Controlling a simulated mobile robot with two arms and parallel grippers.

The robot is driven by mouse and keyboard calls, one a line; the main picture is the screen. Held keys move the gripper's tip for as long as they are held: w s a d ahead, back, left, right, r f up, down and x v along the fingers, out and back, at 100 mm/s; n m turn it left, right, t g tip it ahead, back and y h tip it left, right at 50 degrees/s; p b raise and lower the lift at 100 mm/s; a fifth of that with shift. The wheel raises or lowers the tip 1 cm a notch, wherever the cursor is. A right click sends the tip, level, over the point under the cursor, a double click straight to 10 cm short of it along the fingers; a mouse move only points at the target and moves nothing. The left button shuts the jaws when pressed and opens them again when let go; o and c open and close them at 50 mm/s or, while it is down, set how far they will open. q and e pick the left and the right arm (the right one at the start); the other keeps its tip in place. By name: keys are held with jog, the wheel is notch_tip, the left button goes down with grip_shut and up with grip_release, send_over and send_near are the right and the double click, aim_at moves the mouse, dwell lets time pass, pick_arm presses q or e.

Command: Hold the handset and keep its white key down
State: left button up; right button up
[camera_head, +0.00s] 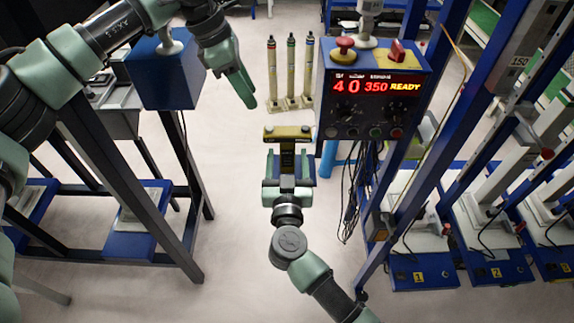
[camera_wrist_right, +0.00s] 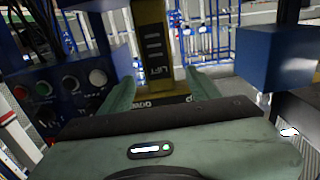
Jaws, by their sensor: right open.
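The handset (camera_head: 287,133) is yellow and black and stands out beyond my right gripper in the head view. In the right wrist view the handset (camera_wrist_right: 154,22) shows its yellow body and a black panel with pale marks. I cannot make out a white key for sure. My right gripper (camera_head: 287,165) is open, its fingers on either side of the handset's lower part; in the right wrist view the fingers (camera_wrist_right: 158,80) look apart from it. My left gripper (camera_head: 243,90) hangs above and left of the handset, pointing down, apart from it; its finger gap is hidden.
A blue control box (camera_head: 370,95) with a lit display, red knobs and dangling cables stands close right of the handset. Another blue box (camera_head: 162,75) on a dark frame is at left. Several upright posts (camera_head: 291,75) stand behind. Bare floor lies between.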

aim_at(287, 150)
jog(key=w, duration=0.5)
jog(key=shift+w, duration=0.15)
jog(key=c, duration=1.3)
pick_arm(q)
grip_shut()
pick_arm(e)
grip_shut()
